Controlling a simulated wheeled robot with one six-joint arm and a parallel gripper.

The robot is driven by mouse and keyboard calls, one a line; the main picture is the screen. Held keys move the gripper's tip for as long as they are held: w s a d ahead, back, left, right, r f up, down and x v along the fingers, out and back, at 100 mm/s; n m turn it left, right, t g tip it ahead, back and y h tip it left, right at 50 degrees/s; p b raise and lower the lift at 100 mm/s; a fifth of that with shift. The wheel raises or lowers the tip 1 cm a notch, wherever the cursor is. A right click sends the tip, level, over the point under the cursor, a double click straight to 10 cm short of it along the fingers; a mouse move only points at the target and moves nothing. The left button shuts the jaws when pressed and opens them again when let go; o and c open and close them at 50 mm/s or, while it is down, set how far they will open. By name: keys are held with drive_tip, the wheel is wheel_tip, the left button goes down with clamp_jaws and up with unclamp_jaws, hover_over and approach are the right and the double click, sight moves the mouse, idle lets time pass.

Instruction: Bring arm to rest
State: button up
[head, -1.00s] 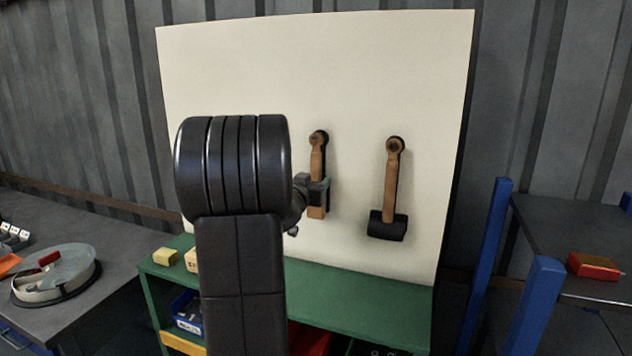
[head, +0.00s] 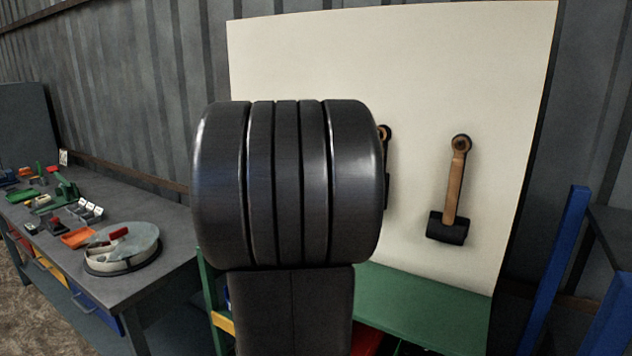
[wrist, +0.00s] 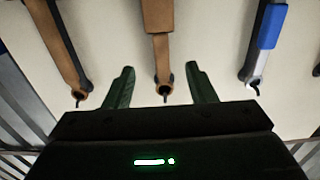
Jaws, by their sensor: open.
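My gripper (wrist: 160,67) is open and empty in the wrist view, with its two green fingers apart. A wooden-handled tool (wrist: 158,30) hangs in line with the gap between them, its ring end on a hook; it appears to be beyond the fingertips. In the head view my large dark arm link covers my gripper and most of a hanging tool (head: 385,133), whose top edge shows. A hammer (head: 453,190) with a wooden handle and black head hangs further right, head down.
The pale tool board (head: 420,60) stands behind a green bench (head: 425,305). A grey table (head: 160,290) at the left holds a round tray (head: 122,262) and several small parts. Blue posts (head: 562,255) stand at the right. In the wrist view a blue-handled tool (wrist: 268,28) hangs at the right.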

drive_tip(key=p+x, duration=0.2)
drive_tip(key=x, duration=1.2)
drive_tip(key=shift+s+a+r, duration=0.3)
drive_tip(key=shift+s+r, duration=0.1)
drive_tip(key=shift+r, duration=0.05)
